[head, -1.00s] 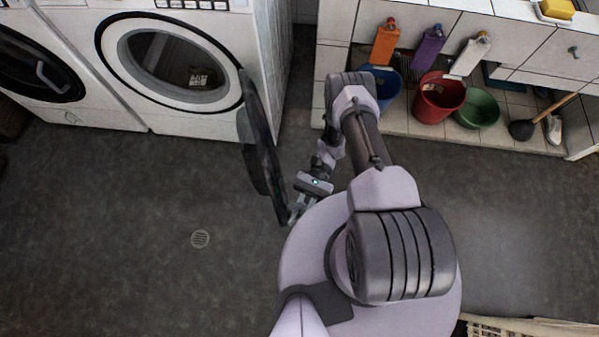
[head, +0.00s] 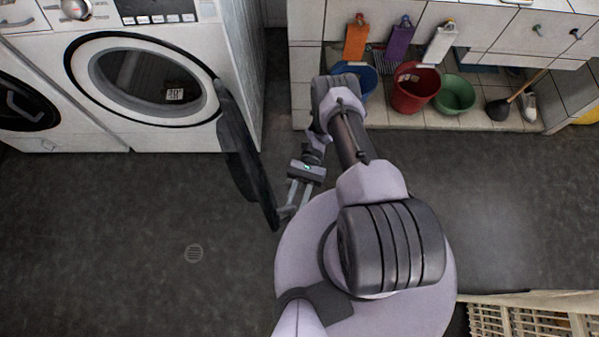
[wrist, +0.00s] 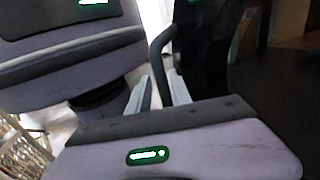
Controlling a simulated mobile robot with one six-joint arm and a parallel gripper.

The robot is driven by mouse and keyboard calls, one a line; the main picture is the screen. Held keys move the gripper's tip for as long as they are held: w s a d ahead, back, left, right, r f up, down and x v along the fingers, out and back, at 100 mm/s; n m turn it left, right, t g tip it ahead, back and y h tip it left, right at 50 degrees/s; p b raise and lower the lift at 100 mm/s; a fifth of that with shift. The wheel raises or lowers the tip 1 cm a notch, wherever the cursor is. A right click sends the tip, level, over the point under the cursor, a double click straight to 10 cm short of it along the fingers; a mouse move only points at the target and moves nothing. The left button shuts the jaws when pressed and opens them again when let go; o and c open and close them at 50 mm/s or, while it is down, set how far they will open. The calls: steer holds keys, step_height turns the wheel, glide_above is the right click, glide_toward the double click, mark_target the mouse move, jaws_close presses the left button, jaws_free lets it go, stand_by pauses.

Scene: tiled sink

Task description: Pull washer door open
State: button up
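The washer (head: 150,137) stands at the upper left in the head view, its round drum opening uncovered. Its dark door (head: 248,170) is swung well out from the front, seen nearly edge-on. My gripper (head: 291,206) is beside the door's outer end, on its right side. In the wrist view, the dark curved door handle (wrist: 158,52) runs down between the two light fingers of my gripper (wrist: 160,84). The fingers look apart, with a gap around the handle. The handle's lower end is hidden behind the gripper body.
A second front-loader (head: 28,110) stands at the left edge. At right, a tiled sink unit has a red bucket (head: 412,92), a green basin (head: 455,95) and a plunger (head: 500,108) below it. A basket (head: 530,318) is at lower right. Floor left of the door is clear.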

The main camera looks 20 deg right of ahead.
steer(key=v, duration=0.6)
steer(key=shift+w+d, duration=0.2)
